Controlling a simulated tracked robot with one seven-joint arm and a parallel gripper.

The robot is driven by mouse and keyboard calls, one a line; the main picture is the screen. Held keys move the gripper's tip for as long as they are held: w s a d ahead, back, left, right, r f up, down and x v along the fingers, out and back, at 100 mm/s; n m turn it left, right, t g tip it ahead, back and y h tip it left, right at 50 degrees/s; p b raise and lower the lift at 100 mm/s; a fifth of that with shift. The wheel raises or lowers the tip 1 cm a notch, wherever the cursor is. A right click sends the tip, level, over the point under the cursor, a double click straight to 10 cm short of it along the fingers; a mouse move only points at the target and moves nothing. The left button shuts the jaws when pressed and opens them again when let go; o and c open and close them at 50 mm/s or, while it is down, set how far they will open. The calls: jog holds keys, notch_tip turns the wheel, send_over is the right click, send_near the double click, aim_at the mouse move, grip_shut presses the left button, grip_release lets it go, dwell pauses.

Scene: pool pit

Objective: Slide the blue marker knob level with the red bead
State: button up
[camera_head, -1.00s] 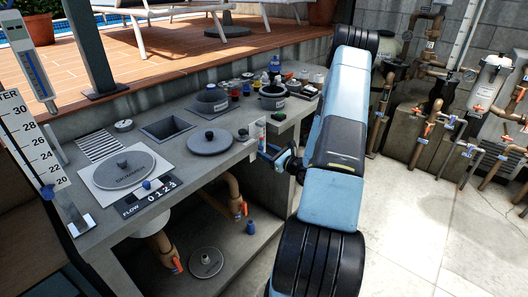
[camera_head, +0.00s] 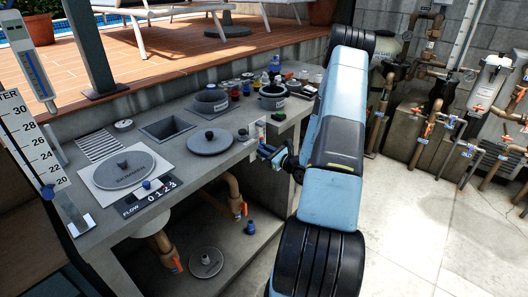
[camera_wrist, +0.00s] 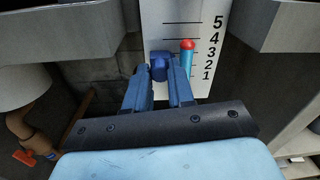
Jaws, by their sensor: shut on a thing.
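In the wrist view a white scale plate (camera_wrist: 207,20) carries black marks and the numbers 1 to 5. A light blue column topped by a red bead (camera_wrist: 188,44) stands on it, the bead between marks 3 and 4. The blue marker knob (camera_wrist: 160,66) is left of the column and appears lower than the bead. My gripper (camera_wrist: 161,76) is shut on the knob, one finger on each side; the fingers hide part of it. In the head view my gripper (camera_head: 272,155) is at the bench's front edge by the small scale plate (camera_head: 260,132).
Grey bench edges stand left (camera_wrist: 60,35) and right (camera_wrist: 280,22) of the plate in the wrist view. A pipe with an orange handle (camera_wrist: 27,157) is at lower left. In the head view the bench (camera_head: 225,175) holds lids, pots and bottles; open floor (camera_head: 420,220) lies to the right.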

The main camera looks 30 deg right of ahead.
grip_shut()
jog(key=shift+r, duration=0.95)
jog(key=o, duration=0.9)
grip_release()
jog(key=v, duration=1.4)
jog(key=shift+w, duration=0.1)
